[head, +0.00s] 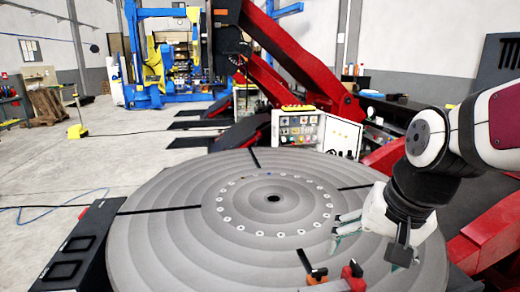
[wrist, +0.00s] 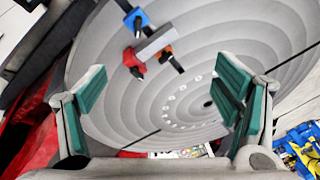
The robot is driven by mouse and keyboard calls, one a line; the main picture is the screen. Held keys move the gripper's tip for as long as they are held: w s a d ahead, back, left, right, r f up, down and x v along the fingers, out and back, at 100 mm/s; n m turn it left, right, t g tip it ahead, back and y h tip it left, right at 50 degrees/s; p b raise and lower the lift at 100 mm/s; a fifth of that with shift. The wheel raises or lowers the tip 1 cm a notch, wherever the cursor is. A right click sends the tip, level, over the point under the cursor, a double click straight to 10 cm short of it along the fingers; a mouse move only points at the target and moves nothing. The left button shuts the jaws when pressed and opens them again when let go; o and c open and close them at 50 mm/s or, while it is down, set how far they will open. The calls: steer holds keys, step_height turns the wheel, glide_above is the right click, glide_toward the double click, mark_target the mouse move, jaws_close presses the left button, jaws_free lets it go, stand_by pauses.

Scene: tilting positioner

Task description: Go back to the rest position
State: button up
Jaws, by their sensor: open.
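My gripper (head: 342,230) hangs over the right part of the round grey positioner table (head: 170,235), with my arm coming in from the right. In the wrist view my gripper (wrist: 165,92) is open, its two teal-padded fingers wide apart with nothing between them. The ringed table (wrist: 190,125) lies beyond the fingers. A grey block (wrist: 154,44) sits on the table among a blue clamp (wrist: 136,19), an orange clamp (wrist: 166,53) and a red clamp (wrist: 131,60). In the head view the orange clamp (head: 315,273) and red clamp (head: 352,275) show at the bottom edge.
A black box (head: 78,250) stands at the table's left edge. Behind the table are a control panel (head: 300,128) and a red slanted machine arm (head: 310,80). More red structure (head: 485,240) stands at the right. Open floor (head: 80,165) lies at the left.

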steer(key=s+r+n+t+h+b, duration=0.1)
steer(key=s+r+n+t, duration=0.1)
steer(key=s, duration=0.6)
steer(key=shift+s+d+r+n, duration=0.3)
steer(key=shift+d+r+n, duration=0.25)
steer(key=shift+n, duration=0.85)
steer(key=shift+a+r, duration=0.1)
steer(key=shift+r, duration=0.05)
